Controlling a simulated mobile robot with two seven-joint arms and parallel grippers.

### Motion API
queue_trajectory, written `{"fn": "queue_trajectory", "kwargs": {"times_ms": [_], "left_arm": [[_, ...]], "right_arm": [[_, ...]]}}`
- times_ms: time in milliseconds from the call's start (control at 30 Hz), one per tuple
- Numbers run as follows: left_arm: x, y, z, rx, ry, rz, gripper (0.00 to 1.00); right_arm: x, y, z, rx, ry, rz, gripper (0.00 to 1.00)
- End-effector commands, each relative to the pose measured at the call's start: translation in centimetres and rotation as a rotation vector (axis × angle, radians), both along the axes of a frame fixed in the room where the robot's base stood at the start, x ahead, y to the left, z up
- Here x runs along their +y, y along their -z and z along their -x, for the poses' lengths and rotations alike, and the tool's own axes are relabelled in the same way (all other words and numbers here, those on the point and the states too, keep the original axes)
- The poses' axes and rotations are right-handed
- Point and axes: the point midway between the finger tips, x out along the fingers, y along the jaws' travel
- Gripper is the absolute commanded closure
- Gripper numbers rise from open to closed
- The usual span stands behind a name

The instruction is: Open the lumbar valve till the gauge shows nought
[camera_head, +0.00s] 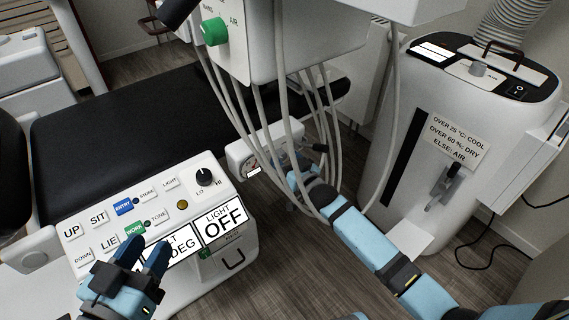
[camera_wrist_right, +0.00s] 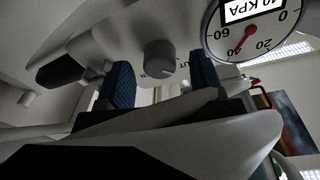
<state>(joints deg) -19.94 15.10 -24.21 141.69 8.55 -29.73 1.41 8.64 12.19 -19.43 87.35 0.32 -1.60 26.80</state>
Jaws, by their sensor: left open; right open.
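In the right wrist view a round grey knob (camera_wrist_right: 160,57) sits on a pale housing, with partly hidden lettering beside it. My right gripper (camera_wrist_right: 163,78) is open, one blue finger to each side of the knob; I cannot tell whether they touch it. The gauge (camera_wrist_right: 252,30) is at upper right, its red needle near 40; its readout ends in "0 KPA", the first digit cut. My left gripper (camera_head: 143,250) is open over the button panel (camera_head: 104,222).
Grey hoses (camera_head: 330,130) hang from the unit with a green knob (camera_head: 215,31), close to my right arm. A white machine (camera_head: 440,140) with a rule label stands at right. The black chair (camera_head: 140,120) lies behind the panel. Labels include "LIGHT OFF" (camera_head: 222,218).

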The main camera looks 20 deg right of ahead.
Motion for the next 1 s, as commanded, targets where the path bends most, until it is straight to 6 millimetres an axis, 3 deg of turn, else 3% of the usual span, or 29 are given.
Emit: {"fn": "queue_trajectory", "kwargs": {"times_ms": [367,600,1000], "left_arm": [[0.07,-0.32,-0.24,-0.025,-0.001,-0.009,0.57],[0.06,-0.27,-0.21,-0.023,-0.001,-0.009,0.57],[-0.06,-0.67,0.15,0.019,0.004,0.008,0.57]], "right_arm": [[0.24,-0.02,-0.71,0.001,0.000,0.000,0.40],[0.22,-0.02,-0.70,0.001,0.000,0.000,0.89],[0.24,-0.37,-0.68,0.022,0.001,-0.060,0.89]]}}
